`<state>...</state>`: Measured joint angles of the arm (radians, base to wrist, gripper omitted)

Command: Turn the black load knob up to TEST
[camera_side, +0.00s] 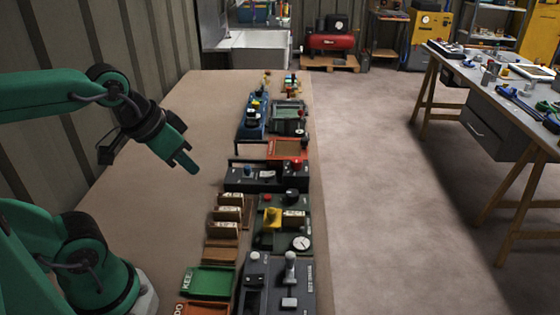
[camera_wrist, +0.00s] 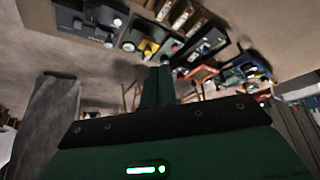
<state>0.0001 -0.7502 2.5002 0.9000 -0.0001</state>
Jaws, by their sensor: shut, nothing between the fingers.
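A black knob (camera_side: 292,194) sits on a dark green unit (camera_side: 268,212) in the side view, beside a red button. The labels are too small to read, so I cannot tell whether it is the load knob or where TEST lies. A dark panel (camera_side: 235,178) with a meter, a blue knob and a red knob stands just behind it. My gripper (camera_side: 190,165) is shut and empty, tilted down above the bench, left of the panels and apart from them. In the wrist view my gripper (camera_wrist: 158,70) points towards the row of units.
Wooden blocks (camera_side: 227,214) with pale labels stand left of the green unit. The bench's left side (camera_side: 150,220) is bare.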

